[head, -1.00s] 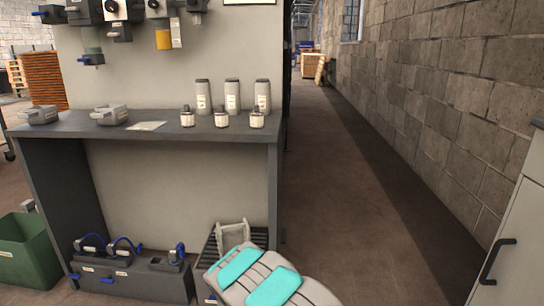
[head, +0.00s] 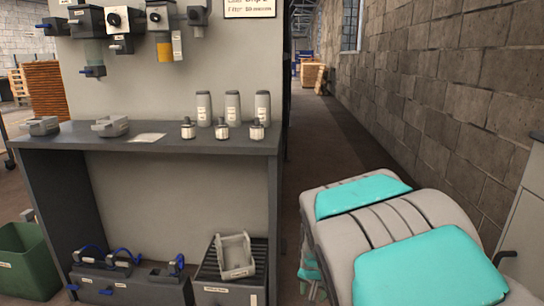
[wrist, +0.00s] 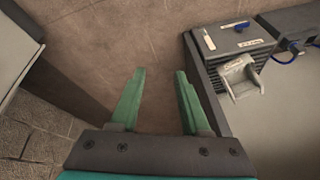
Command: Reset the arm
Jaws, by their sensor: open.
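My arm (head: 385,225), grey with teal panels, reaches up at the lower right of the head view, over the aisle floor. My gripper (wrist: 158,95) is open and empty, its two green fingers apart above bare brown floor in the wrist view. In the head view only a little of its green shows at the arm's left edge. A pale bracket-like part (head: 235,256) sits on a slatted grey box (head: 252,285) left of my arm. The wrist view shows this part (wrist: 240,75) to the right of the fingers, clear of them.
A grey bench (head: 150,142) holds three bottles, three small jars and two grey clamp-like parts. A dark box (head: 130,287) with blue-handled parts stands under it. A green bin (head: 25,260) is at the left. A block wall (head: 440,100) bounds the aisle; its floor is open ahead.

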